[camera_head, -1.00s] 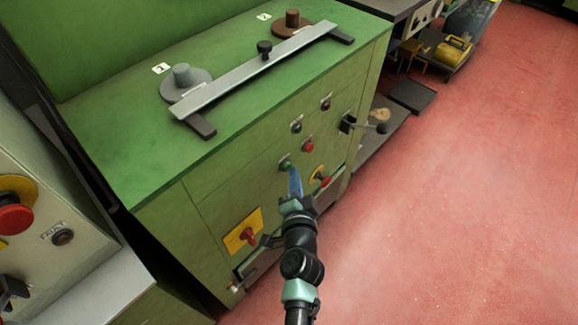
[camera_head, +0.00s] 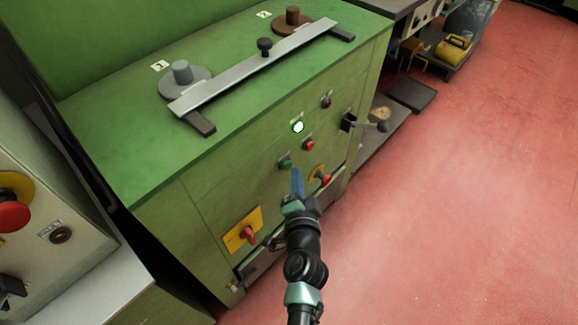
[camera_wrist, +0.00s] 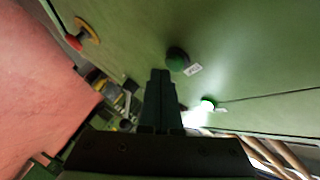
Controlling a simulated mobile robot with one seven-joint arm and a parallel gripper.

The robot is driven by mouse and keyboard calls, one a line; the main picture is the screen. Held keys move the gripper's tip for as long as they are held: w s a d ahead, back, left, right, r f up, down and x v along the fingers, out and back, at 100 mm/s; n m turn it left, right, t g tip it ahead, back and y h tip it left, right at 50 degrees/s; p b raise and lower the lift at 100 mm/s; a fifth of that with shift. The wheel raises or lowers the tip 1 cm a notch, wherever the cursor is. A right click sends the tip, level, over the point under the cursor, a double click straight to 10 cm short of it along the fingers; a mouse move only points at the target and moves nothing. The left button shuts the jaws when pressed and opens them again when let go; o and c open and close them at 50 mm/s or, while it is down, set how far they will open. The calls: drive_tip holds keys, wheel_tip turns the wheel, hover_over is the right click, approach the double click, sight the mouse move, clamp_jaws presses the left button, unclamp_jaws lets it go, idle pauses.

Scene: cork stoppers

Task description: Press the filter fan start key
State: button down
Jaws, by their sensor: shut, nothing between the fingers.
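A green key (camera_head: 285,163) sits on the front of the green machine cabinet (camera_head: 225,185). In the wrist view the green key (camera_wrist: 178,60) has a small white label (camera_wrist: 193,69) beside it. My gripper (camera_head: 297,172) is shut and empty, its tips close to the green key, just below and right of it in the head view. In the wrist view the fingertips (camera_wrist: 160,74) also lie close beside the key; I cannot tell whether they touch it. An indicator lamp (camera_head: 298,127) above the key is lit bright white-green, and it glows in the wrist view (camera_wrist: 207,104) too.
A red button (camera_head: 309,144), a red mushroom button on yellow (camera_head: 322,178) and a red rotary switch (camera_head: 248,234) are on the same front. The red floor (camera_head: 450,200) at right is open.

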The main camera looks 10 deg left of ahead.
drive_tip(key=shift+s+d, duration=0.15)
drive_tip(key=shift+d, duration=0.05)
drive_tip(key=shift+d, duration=0.1)
drive_tip(key=s+d+b, duration=0.1)
drive_tip(key=d, duration=0.1)
drive_tip(key=s+d+b, duration=0.1)
drive_tip(key=s+d, duration=0.1)
drive_tip(key=shift+b, duration=0.3)
drive_tip(key=shift+a, duration=0.1)
idle(0.7)
